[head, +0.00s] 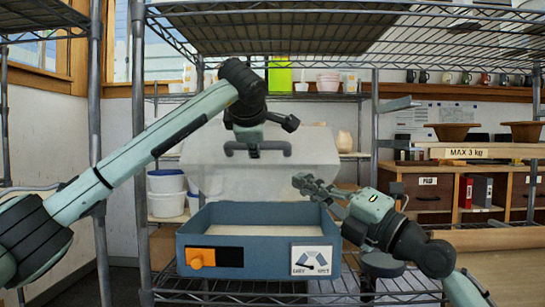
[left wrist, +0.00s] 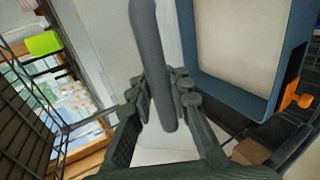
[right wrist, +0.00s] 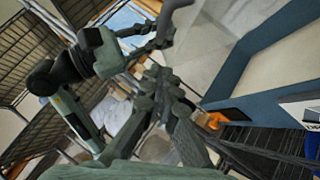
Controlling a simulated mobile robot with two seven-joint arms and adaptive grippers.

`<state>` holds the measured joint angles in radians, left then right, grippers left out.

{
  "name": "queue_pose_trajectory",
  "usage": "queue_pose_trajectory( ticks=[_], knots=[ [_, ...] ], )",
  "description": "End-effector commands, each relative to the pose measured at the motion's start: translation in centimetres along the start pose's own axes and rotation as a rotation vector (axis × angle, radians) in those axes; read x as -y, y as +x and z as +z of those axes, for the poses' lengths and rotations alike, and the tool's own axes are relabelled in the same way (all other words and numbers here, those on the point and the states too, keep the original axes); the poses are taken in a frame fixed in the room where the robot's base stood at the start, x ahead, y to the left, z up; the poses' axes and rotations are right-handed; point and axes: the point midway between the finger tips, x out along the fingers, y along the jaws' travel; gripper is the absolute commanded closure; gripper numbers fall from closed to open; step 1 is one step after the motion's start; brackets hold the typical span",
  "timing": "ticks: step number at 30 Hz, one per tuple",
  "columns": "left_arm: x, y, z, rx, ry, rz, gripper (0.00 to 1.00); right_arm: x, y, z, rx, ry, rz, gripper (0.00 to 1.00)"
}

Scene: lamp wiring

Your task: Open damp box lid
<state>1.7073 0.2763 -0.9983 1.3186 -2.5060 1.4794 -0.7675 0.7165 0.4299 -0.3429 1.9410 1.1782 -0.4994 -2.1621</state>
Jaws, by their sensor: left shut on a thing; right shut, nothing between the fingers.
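The damp box (head: 240,225) is a blue open-topped tray with a pale inside, standing on a wire shelf. Its see-through whitish lid (head: 310,150) is raised and leans up at the back of the box. The lid's dark grey bar handle (head: 274,147) faces me; it shows as a long grey bar in the left wrist view (left wrist: 145,40). My left gripper (head: 254,148) is shut on this handle, the bar running between its fingers. My right gripper (head: 308,186) is shut and empty, above the box's right rear edge; its fingers also show in the right wrist view (right wrist: 162,90).
The box front carries an orange knob (head: 200,258) and a dry/wet dial (head: 311,260). A wire shelf (head: 290,25) spans overhead, with metal posts (head: 139,110) on the left. White buckets (head: 166,195) stand behind at left. A wooden cabinet (head: 430,190) is at right.

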Motion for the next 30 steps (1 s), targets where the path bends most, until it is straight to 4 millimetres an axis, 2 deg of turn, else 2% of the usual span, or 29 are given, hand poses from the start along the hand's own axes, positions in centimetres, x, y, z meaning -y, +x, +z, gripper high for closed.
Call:
queue_pose_trajectory(
  ticks=[14, 16, 21, 30],
  knots=[
    [-0.3, -0.3, 0.1, 0.002, -0.001, 0.007, 1.0, -0.1, 9.6, -0.2, -0.002, 0.006, 0.0, 1.0],
    [-0.3, -0.3, 0.1, 0.002, -0.001, 0.007, 1.0, 0.0, 10.2, 1.0, 0.001, 0.003, -0.001, 1.0],
    [-0.3, -0.3, 0.1, 0.002, -0.001, 0.007, 1.0, 0.1, 11.5, 2.3, 0.0, 0.003, -0.003, 1.0],
    [-0.3, -0.3, 0.0, 0.002, -0.001, 0.007, 1.0, 0.1, 12.0, 2.8, 0.0, 0.003, -0.003, 1.0]
  ],
)
